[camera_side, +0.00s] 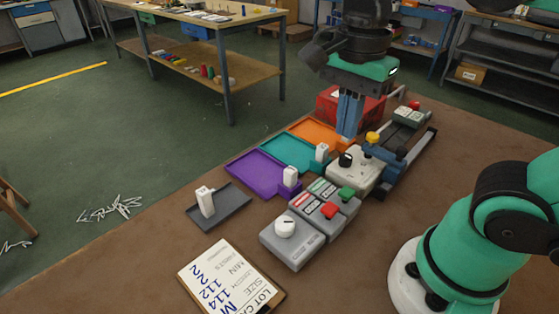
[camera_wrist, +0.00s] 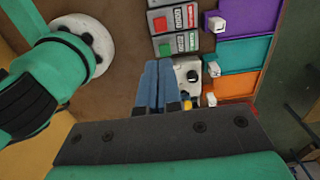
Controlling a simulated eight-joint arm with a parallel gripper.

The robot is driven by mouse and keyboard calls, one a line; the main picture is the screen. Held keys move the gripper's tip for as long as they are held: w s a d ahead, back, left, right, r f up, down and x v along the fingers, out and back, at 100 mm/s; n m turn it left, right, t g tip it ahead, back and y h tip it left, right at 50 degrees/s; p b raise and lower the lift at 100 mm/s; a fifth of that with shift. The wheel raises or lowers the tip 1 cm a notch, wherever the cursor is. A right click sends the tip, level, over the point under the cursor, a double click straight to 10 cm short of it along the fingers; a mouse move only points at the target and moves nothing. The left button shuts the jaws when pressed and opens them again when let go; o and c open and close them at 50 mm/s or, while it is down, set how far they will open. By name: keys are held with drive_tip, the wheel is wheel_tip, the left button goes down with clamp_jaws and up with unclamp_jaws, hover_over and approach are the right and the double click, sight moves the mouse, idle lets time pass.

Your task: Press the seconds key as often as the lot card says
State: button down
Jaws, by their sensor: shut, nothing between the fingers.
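The lot card (camera_side: 230,277) lies on a clipboard at the table's front edge, with size M and numbers handwritten in blue; I read 114, 112 and 2s, but not every row is clear. Two grey counter boxes carry a red key (camera_side: 328,210) and a green key (camera_side: 347,193), each beside a small display. Both keys also show in the wrist view, red (camera_wrist: 160,25) and green (camera_wrist: 165,48). I cannot read which one is labelled seconds. My gripper (camera_side: 347,134) is shut and empty, its blue fingers pointing down behind the keys, near a cream box; it touches neither key.
The cream box (camera_side: 362,175) has a black knob and a yellow button. Purple (camera_side: 255,172), teal (camera_side: 287,150) and orange (camera_side: 313,130) trays lie to the left. Bare tabletop lies right of the counters.

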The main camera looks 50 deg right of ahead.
sight(332, 208)
drive_tip(key=shift+f, duration=0.1)
wheel_tip(332, 208, down, 14)
drive_tip(key=shift+r, duration=0.1)
idle(0.9)
drive_tip(key=shift+f, duration=1.2)
drive_tip(key=shift+r, duration=0.1)
wheel_tip(332, 208, up, 14)
idle(0.6)
drive_tip(key=shift+w, duration=0.1)
idle(2.3)
